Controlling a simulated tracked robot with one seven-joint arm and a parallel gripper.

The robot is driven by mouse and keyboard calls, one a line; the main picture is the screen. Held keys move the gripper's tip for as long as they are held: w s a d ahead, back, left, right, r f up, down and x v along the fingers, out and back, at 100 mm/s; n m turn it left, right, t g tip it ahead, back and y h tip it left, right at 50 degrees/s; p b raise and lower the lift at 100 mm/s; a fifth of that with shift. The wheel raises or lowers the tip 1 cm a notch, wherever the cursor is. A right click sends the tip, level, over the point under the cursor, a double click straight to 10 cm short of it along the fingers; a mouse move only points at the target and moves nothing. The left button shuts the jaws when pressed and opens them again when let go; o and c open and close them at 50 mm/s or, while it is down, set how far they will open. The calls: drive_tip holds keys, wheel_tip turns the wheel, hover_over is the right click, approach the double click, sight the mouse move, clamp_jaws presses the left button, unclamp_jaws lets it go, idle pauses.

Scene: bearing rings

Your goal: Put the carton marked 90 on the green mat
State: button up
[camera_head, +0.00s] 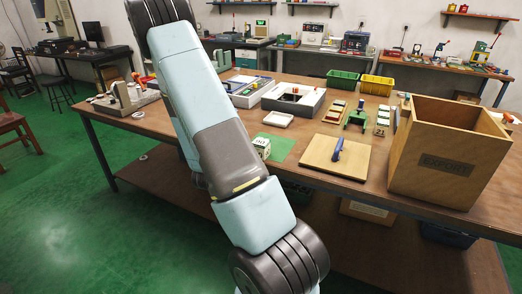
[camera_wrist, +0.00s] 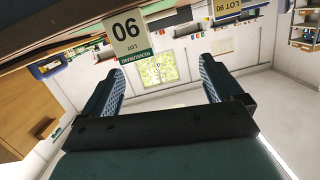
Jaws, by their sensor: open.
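A white and green carton (camera_head: 262,147) stands at the left edge of the green mat (camera_head: 283,149); I cannot tell if it rests on the mat or beside it. Its number is unclear in the head view. The wrist view is upside down and shows a white carton with a green band, marked 90 (camera_wrist: 129,32), beyond the left finger. My gripper (camera_wrist: 162,78) is open, with nothing between its fingers. In the head view the gripper is hidden behind my arm.
An orange-labelled LOT item (camera_wrist: 227,7) shows at the wrist view's top right. A wooden board (camera_head: 322,158) with a blue tool and a tall EXPORT crate (camera_head: 450,135) stand right of the mat.

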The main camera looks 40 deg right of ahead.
sight(257, 146)
drive_tip(key=d, duration=0.3)
drive_tip(key=d+f+h, duration=0.1)
drive_tip(key=d, duration=0.2)
drive_tip(key=d+h, duration=0.1)
drive_tip(key=d, duration=0.2)
drive_tip(key=shift+w+d+f, duration=0.2)
drive_tip(key=shift+d, duration=0.05)
drive_tip(key=x, duration=0.2)
drive_tip(key=f+x, duration=0.1)
drive_tip(key=x, duration=0.1)
drive_tip(key=shift+d, duration=0.4)
drive_tip(key=shift+w+d, duration=0.15)
drive_tip(key=shift+d, duration=0.15)
drive_tip(key=shift+c, duration=0.2)
